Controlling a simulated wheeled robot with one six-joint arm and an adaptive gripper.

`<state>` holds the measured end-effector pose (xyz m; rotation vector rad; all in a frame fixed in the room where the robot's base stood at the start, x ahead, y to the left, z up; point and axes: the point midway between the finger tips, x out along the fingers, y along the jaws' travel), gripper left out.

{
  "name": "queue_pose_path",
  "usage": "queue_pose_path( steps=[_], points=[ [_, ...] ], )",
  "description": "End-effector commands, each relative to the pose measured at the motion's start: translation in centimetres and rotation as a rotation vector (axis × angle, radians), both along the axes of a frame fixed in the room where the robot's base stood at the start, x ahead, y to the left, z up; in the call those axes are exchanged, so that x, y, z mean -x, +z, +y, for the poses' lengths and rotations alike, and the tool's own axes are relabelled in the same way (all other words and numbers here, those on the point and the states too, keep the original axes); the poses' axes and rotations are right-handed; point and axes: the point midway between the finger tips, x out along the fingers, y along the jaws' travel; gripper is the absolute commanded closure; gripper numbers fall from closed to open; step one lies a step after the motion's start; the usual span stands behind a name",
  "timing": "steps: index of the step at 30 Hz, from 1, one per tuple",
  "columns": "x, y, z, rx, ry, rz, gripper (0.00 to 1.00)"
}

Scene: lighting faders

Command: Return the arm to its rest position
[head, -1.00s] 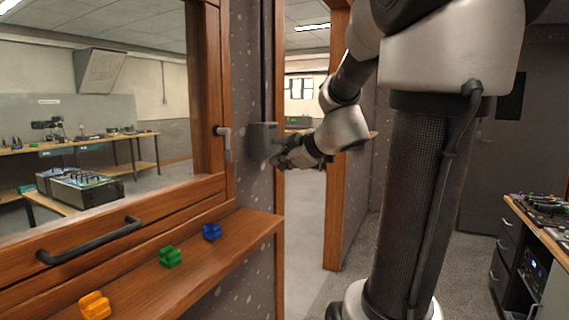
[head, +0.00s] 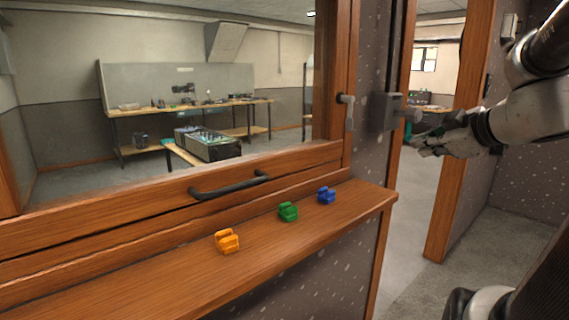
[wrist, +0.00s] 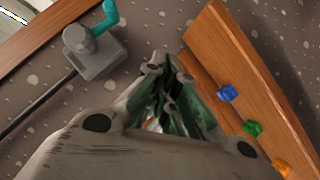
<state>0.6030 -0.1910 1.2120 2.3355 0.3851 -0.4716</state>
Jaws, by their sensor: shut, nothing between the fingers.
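My gripper (head: 418,146) is shut and empty in the head view, at the right, in front of the open doorway. It lies just right of and slightly below a grey wall box with a knob (head: 384,112) and looks apart from it. In the wrist view my gripper's dark green fingers (wrist: 168,75) are closed together and point at the speckled wall. The same grey box (wrist: 95,52) is at the upper left there, with a teal lever beside it. My arm comes in from the right edge of the head view.
A wooden ledge (head: 300,238) below the window carries an orange block (head: 227,241), a green block (head: 288,211) and a blue block (head: 326,195). A black handle (head: 230,187) is on the window frame. Doorway posts (head: 462,130) stand close behind my arm.

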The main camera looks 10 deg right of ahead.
Motion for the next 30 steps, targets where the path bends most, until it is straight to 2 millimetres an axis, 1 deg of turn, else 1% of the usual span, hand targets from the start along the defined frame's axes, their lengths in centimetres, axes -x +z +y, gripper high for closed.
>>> queue_pose_path(
  steps=[3, 5, 8, 9, 12, 15, 19, 21, 23, 25, 27, 30],
  points=[
    [0.2, -0.2, 0.1, -0.164, -0.073, 0.037, 1.00],
    [0.8, -0.9, 0.0, -0.281, -0.131, 0.094, 1.00],
    [2.8, -3.2, -0.3, -0.486, -0.264, 0.236, 1.00],
    [3.8, -4.2, -0.5, -0.559, -0.327, 0.297, 1.00],
    [6.6, -6.4, -0.2, -0.703, -0.482, 0.451, 1.00],
    [9.3, -8.2, 0.2, -0.783, -0.635, 0.589, 1.00],
    [12.3, -9.6, 0.5, -0.795, -0.813, 0.711, 1.00],
    [13.7, -10.0, 0.5, -0.762, -0.892, 0.749, 1.00],
    [14.7, -10.1, 0.5, -0.710, -0.931, 0.765, 1.00],
    [15.2, -10.0, 0.5, -0.634, -0.929, 0.766, 1.00],
    [15.3, -9.9, 0.8, -0.546, -0.878, 0.764, 1.00],
    [15.0, -9.6, 2.0, -0.478, -0.791, 0.756, 1.00]
  ],
)
